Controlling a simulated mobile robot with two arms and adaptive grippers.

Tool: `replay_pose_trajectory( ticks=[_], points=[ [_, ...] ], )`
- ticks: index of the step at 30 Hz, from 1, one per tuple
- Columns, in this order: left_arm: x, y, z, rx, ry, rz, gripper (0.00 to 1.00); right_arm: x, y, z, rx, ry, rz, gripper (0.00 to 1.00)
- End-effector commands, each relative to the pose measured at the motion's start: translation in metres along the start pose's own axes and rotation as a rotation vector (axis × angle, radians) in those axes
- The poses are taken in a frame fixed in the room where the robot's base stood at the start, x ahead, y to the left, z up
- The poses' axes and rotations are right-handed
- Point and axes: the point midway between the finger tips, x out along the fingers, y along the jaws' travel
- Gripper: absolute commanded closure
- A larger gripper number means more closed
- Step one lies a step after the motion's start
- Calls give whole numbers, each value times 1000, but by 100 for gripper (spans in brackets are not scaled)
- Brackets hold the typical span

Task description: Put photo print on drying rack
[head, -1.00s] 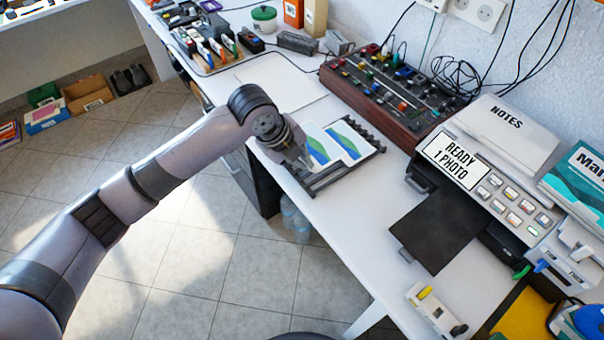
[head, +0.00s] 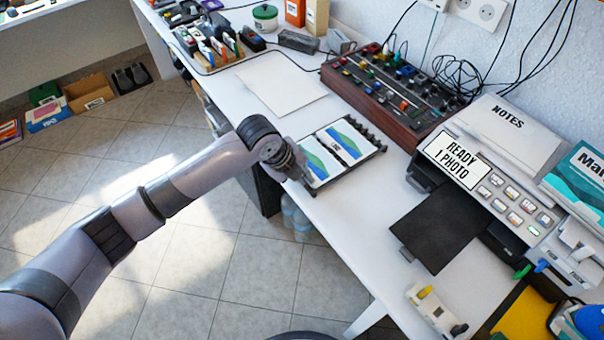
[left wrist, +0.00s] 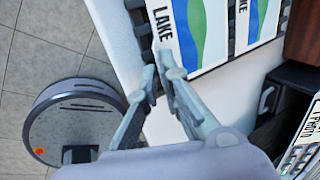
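Two photo prints with a blue-and-green lake picture lie side by side on the dark drying rack (head: 375,150). The left print (head: 316,167) is nearer my gripper, and the right print (head: 345,140) is beyond it. In the left wrist view the nearer print (left wrist: 200,30) shows the word LAKE on its white margin; the other print (left wrist: 262,18) is to its right. My left gripper (left wrist: 157,68) is at the near print's edge, with a narrow gap between its fingertips and nothing held. In the head view its fingers are mostly hidden by the wrist. My right gripper is out of view.
The printer (head: 495,180) stands right of the rack; its dark output tray (head: 440,232) is bare. White tabletop between rack and printer is clear.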

Motion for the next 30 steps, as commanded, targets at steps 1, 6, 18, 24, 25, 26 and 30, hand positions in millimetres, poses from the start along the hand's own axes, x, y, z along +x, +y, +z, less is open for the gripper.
replay_pose_trajectory(
  ticks=[1, 6, 18, 24, 25, 26, 30],
  points=[
    [0, 0, 0, 0, 0, 0, 89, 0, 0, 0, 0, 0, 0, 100],
    [0, 0, 0, 0, 0, 0, 78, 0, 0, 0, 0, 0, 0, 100],
    [-4, -2, 0, 1, 0, -1, 75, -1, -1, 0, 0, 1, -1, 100],
    [-34, -2, 1, 2, -2, -2, 75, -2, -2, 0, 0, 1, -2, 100],
    [-41, -2, 1, 3, -2, -3, 75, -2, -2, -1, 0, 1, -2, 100],
    [-48, -2, 1, 2, -3, -4, 75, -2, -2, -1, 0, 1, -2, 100],
    [-78, -2, 1, 2, -3, -3, 75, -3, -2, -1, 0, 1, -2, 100]
  ],
)
